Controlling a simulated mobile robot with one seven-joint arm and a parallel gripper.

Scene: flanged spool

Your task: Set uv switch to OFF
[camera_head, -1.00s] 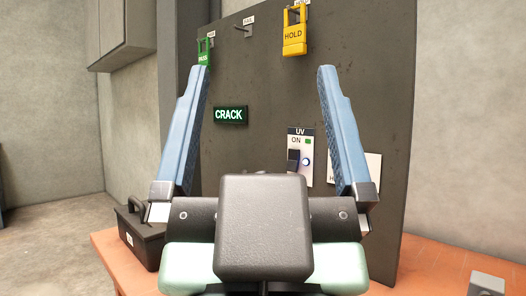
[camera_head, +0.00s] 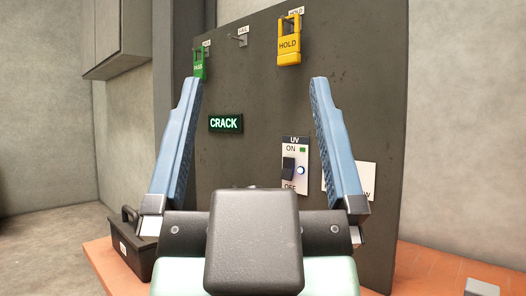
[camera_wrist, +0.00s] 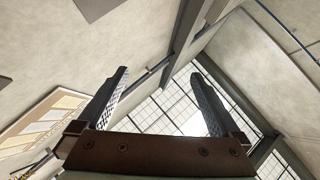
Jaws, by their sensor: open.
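The UV switch plate (camera_head: 295,166) is a white panel on the dark upright board, labelled UV at the top, ON above and OFF below. Its dark rocker (camera_head: 288,169) sits at the left of the plate, and I cannot tell for sure which way it is set. In the wrist view my gripper (camera_wrist: 160,72) points up toward walls and windows; the switch is not in that view.
A lit CRACK sign (camera_head: 226,123) is on the board. A green PASS tag (camera_head: 199,64) and a yellow HOLD tag (camera_head: 289,44) hang from hooks at the top. A white sign (camera_head: 366,180) is partly hidden by my right finger. A black case (camera_head: 126,247) stands on the orange table (camera_head: 100,262).

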